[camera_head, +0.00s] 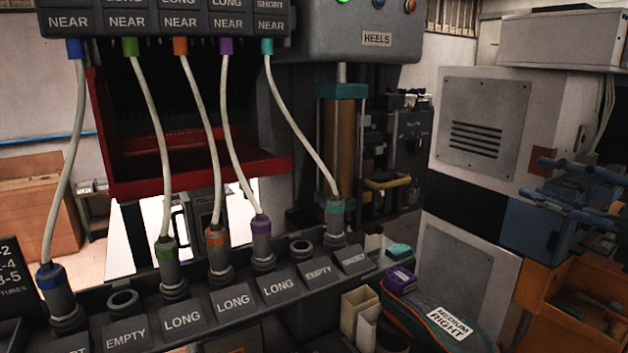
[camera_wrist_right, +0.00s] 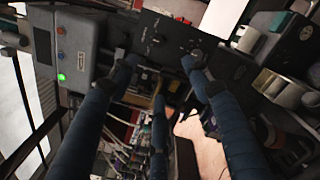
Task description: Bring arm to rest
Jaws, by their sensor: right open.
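My right gripper (camera_head: 550,178) shows at the right side of the head view. Its blue fingers stretch in from the right edge, in front of a pale cabinet. In the right wrist view its dark blue fingers (camera_wrist_right: 160,75) stand well apart, and I see nothing held between them. My left gripper is in neither view.
The heel press (camera_head: 376,40) stands at the back centre, beside a grey cabinet (camera_head: 485,125). A shoe labelled medium right (camera_head: 440,322) lies at the front. Cables run to a labelled socket panel (camera_head: 233,300). An orange bench (camera_head: 550,292) with a bin is at right.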

